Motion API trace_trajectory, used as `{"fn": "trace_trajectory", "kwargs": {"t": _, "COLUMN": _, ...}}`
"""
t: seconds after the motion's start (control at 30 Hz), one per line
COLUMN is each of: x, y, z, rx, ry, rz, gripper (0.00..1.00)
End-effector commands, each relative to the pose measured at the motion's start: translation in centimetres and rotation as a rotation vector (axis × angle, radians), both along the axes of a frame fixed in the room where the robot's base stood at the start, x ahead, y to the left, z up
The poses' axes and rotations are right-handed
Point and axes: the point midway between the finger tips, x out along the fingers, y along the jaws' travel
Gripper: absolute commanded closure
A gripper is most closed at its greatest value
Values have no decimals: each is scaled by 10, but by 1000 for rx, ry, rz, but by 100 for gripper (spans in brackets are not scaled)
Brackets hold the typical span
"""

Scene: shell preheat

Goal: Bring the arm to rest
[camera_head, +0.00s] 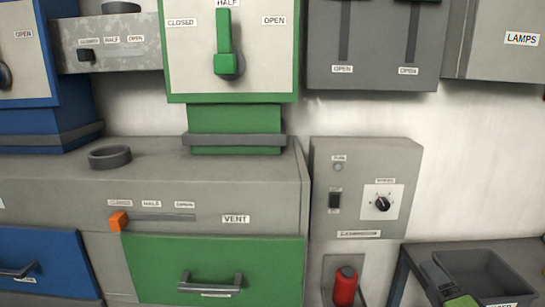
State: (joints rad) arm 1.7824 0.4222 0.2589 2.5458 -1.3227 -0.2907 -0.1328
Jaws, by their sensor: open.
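My arm and my gripper do not show clearly anywhere in the head view, so I cannot see where the gripper is or whether it holds anything. The view shows a wall of cabinets and controls. A green-framed panel (185,55) has a green lever (223,45) standing upright near its HALF label. Below it, the grey VENT unit (265,190) has an orange slider knob (119,221) at the left end of its slot, below the CLOSED label.
A green drawer (150,265) and a blue drawer (40,245) are shut. A grey control box (400,155) with a dial (382,204) hangs on the wall. A red cylinder (345,287) stands below it. A dark bin (490,270) sits on a table at lower right. A dark ring (110,157) lies on the ledge.

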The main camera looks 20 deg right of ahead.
Motion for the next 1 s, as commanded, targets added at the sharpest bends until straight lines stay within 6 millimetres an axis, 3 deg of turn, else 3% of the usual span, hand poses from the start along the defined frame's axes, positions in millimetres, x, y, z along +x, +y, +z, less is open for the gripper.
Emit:
{"fn": "trace_trajectory", "kwargs": {"t": 0.27, "x": 30, "y": 46, "z": -9, "rx": -68, "ry": 125, "rz": 167, "gripper": 32}}
{"fn": "trace_trajectory", "kwargs": {"t": 0.37, "x": 42, "y": 72, "z": -15, "rx": -110, "ry": 196, "rz": 256, "gripper": 32}}
{"fn": "trace_trajectory", "kwargs": {"t": 0.5, "x": 56, "y": 122, "z": -27, "rx": -200, "ry": 334, "rz": 423, "gripper": 32}}
{"fn": "trace_trajectory", "kwargs": {"t": 0.63, "x": 58, "y": 174, "z": -39, "rx": -316, "ry": 491, "rz": 593, "gripper": 32}}
{"fn": "trace_trajectory", "kwargs": {"t": 0.8, "x": 32, "y": 245, "z": -46, "rx": -562, "ry": 757, "rz": 825, "gripper": 32}}
{"fn": "trace_trajectory", "kwargs": {"t": 0.9, "x": 3, "y": 272, "z": -39, "rx": -717, "ry": 893, "rz": 903, "gripper": 32}}
{"fn": "trace_trajectory", "kwargs": {"t": 1.0, "x": -31, "y": 288, "z": -24, "rx": -845, "ry": 983, "rz": 931, "gripper": 32}}
